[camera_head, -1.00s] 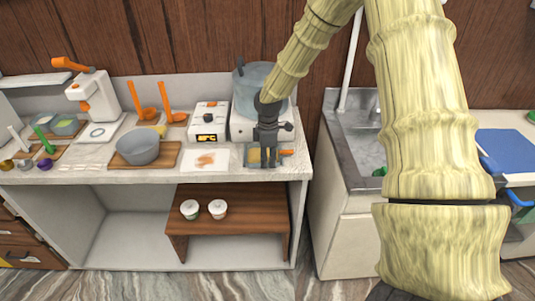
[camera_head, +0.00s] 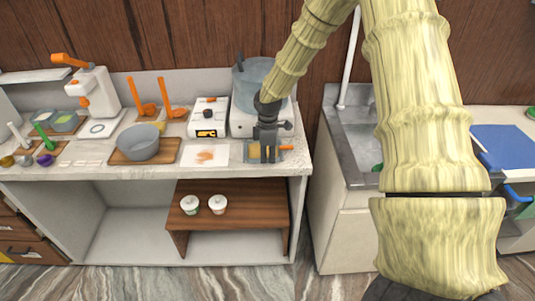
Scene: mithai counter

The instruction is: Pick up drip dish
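A small shallow grey dish (camera_head: 282,156), which looks like the drip dish, lies at the right front of the counter, below the steel pot. Something yellowish (camera_head: 252,153) shows at its left part, and a small orange piece (camera_head: 287,148) shows at its right. My gripper (camera_head: 268,160) points down over this dish from above, and its dark fingers cover the dish's middle. The two fingers look close together. Whether they touch the dish or hold anything is too small to tell.
A white cooker (camera_head: 240,124) with a grey pot (camera_head: 252,88) stands just behind my gripper. The counter's right edge is close; a sink (camera_head: 350,120) lies beyond a gap.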

